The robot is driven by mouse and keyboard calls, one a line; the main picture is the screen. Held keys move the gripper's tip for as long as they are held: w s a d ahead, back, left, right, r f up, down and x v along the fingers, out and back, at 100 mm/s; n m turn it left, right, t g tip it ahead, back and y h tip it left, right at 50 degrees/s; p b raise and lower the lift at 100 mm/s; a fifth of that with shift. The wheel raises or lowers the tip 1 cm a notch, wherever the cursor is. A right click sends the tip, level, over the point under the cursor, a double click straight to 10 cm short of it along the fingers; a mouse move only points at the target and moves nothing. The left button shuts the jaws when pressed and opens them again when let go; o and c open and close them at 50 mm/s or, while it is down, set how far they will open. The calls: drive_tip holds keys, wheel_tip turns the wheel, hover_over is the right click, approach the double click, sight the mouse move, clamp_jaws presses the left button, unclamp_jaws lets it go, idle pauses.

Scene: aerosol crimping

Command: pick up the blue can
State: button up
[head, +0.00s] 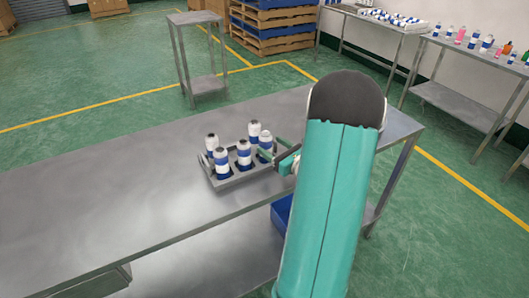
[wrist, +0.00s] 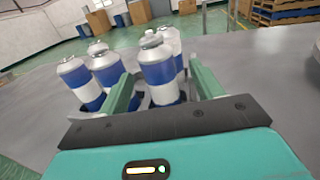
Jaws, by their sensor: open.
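In the wrist view, my gripper (wrist: 163,88) is open, with one finger on each side of the nearest blue-and-white can (wrist: 158,72). This appears to be the rightmost can (head: 265,142) in the head view. A gap shows beside the fingers; I cannot tell whether either touches it. The lower part of the can is partly hidden in the tray.
Other cans (wrist: 78,82) stand close on the left and behind in the wrist view. The metal table (head: 110,210) is bare left of the tray. A blue bin (head: 281,212) sits below the table. A small metal stand (head: 197,18) and stacked pallets (head: 272,22) are farther back.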

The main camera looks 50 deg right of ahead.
sight(262, 140)
drive_tip(key=w, duration=0.5)
drive_tip(key=shift+w+d, duration=0.1)
drive_tip(key=shift+w, duration=0.05)
drive_tip(key=c, duration=1.2)
